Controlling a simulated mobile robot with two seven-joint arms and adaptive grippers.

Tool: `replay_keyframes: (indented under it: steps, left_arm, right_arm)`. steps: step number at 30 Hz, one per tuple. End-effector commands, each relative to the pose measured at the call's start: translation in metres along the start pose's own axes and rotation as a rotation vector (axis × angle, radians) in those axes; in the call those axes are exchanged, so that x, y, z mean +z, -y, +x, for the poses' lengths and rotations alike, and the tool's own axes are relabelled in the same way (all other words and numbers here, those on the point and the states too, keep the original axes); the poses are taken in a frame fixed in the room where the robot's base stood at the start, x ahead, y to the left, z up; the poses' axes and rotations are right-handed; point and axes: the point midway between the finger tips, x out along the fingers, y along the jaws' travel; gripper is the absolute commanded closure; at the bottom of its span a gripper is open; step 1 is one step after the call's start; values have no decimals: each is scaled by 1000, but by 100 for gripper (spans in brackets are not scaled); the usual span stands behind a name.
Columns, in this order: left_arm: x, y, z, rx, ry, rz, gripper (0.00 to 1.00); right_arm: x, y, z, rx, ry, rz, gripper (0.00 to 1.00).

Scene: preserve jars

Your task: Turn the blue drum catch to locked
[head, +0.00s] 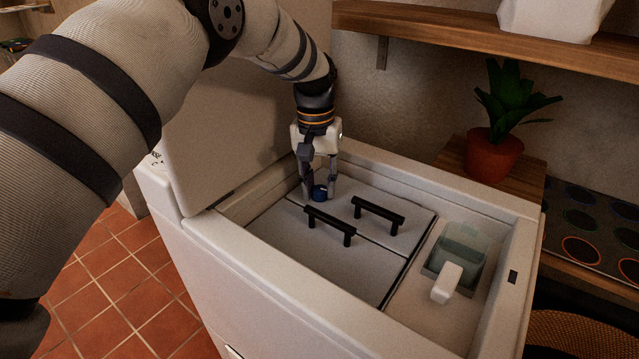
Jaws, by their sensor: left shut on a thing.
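The blue drum catch (320,193) is a small blue knob at the back left of the pale inner lid panels, inside the open top of a white washing machine (181,222). My left gripper (319,190) points down from above, its fingers closed around the blue catch. The fingers hide part of the catch, so I cannot tell which way it is turned. My right gripper is not in view.
Two black bar handles (330,226) (378,214) stand up from the panels just in front of the catch. A greenish dispenser (461,250) with a white handle sits at the right. The raised machine lid (235,130) is behind my arm. A potted plant (493,150) and a wooden shelf (450,33) are beyond.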

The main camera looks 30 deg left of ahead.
Motion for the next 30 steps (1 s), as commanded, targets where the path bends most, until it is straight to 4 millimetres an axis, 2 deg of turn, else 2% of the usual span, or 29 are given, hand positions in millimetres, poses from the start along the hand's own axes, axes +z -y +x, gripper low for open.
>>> replay_keyframes:
  steps: [12, 29, 30]
  left_arm:
    - [0, 1, 2, -1, 11, 180, 100]
    - [0, 0, 2, -1, 12, 209, 100]
    - [0, 0, 2, -1, 12, 209, 71]
  right_arm:
    - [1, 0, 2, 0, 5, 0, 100]
    - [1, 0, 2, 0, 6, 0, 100]
    - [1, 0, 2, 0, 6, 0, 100]
